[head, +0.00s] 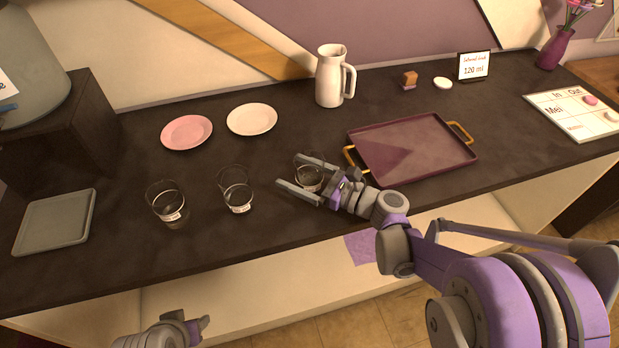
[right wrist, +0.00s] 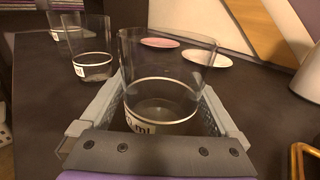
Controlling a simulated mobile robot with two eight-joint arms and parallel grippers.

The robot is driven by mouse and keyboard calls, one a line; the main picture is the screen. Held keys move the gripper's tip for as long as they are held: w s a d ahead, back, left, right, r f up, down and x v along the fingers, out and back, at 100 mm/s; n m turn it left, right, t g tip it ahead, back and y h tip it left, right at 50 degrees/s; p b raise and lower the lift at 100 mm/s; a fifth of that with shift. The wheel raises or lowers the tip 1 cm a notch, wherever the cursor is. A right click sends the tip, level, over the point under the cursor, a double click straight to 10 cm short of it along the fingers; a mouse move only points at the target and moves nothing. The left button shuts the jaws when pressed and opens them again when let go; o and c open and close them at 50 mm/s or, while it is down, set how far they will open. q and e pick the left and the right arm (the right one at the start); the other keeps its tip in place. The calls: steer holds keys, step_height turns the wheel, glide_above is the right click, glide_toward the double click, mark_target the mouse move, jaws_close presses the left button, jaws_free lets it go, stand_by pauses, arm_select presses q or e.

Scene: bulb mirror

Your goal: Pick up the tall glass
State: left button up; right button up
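Three clear glasses with white labels stand on the dark counter: one at left (head: 168,207), one in the middle (head: 237,195) and one at right (head: 311,180). I cannot tell for certain which is the tall one. My right gripper (head: 291,170) is open, with a finger on each side of the right glass. In the right wrist view this glass (right wrist: 162,95) stands upright between the spread fingers, and I see no firm grip on it. My left gripper (head: 200,328) is partly in view at the bottom, low in front of the counter, and its opening is unclear.
A purple tray (head: 415,150) with yellow handles lies just right of my right gripper. A white jug (head: 330,78), a pink plate (head: 187,132) and a white plate (head: 252,119) are behind. A grey square tray (head: 55,222) lies at far left.

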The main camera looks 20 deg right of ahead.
steer(key=c, duration=1.3)
steer(key=shift+c, duration=0.2)
steer(key=shift+r, duration=0.15)
